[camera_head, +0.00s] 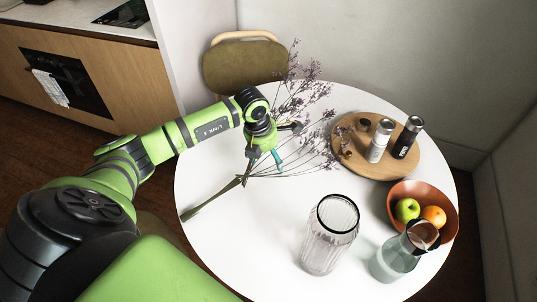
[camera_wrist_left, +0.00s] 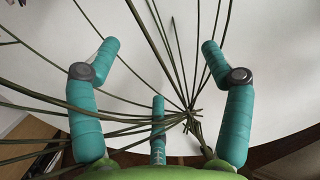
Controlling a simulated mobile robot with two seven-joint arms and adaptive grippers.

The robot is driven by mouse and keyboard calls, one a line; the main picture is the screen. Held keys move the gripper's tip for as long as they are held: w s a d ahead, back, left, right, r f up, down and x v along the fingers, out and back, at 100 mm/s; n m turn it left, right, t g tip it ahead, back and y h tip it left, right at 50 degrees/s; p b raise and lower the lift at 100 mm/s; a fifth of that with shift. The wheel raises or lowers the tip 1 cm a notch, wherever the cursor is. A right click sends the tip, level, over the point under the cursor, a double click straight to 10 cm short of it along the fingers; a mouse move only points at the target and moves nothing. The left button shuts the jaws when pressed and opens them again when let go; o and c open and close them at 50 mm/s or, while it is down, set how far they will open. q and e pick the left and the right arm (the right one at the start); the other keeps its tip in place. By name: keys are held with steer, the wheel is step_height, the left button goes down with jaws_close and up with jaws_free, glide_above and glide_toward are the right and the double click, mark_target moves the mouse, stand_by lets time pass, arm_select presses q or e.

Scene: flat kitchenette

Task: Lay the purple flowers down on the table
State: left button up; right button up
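The purple flowers (camera_head: 305,95) have thin branching stems with small purple blooms. In the head view their blooms fan out toward the back and the board, and the bundled stems (camera_head: 213,199) reach the table's left edge. They appear to lie on the white round table (camera_head: 240,240). My left gripper (camera_head: 264,162) is above the stems with its teal fingers pointing down. In the left wrist view the gripper (camera_wrist_left: 157,60) has its fingers spread wide, with green stems (camera_wrist_left: 175,60) running between and past them, not clamped. My right gripper is not in view.
A ribbed clear glass vase (camera_head: 322,245) stands empty at the front. A glass carafe (camera_head: 394,262) and an orange bowl (camera_head: 447,196) of fruit are to its right. A round wooden board (camera_head: 350,160) holds two shakers. A chair (camera_head: 245,65) stands behind the table.

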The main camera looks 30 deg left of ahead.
arm_select(q)
steer(key=v, duration=1.2)
stand_by(0.6)
